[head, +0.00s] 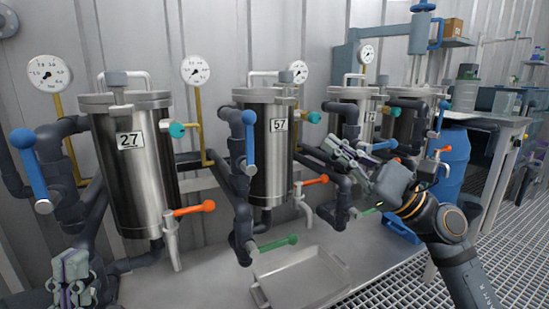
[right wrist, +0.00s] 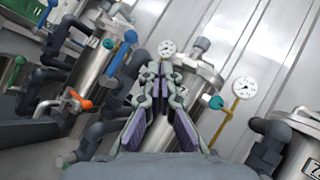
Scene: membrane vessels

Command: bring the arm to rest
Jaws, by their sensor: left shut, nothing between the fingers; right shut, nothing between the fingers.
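My right arm (head: 445,230) reaches in from the lower right in the head view. Its gripper (head: 338,152) is shut and empty, raised in front of the pipes between the vessel marked 57 (head: 268,150) and the vessel to its right (head: 352,112). In the right wrist view its fingers (right wrist: 160,80) come together in front of a steel vessel (right wrist: 195,75); whether they touch anything there I cannot tell. My left gripper (head: 72,268) is at the lower left corner of the head view, shut and empty, below the pipes by the vessel marked 27 (head: 135,175).
Blue (head: 250,135), orange (head: 195,208) and green (head: 278,242) valve handles stick out from the dark pipes. A shallow metal tray (head: 300,285) lies below. A blue barrel (head: 453,160) and a workbench (head: 490,130) stand at the right. Grating (head: 400,285) covers the floor.

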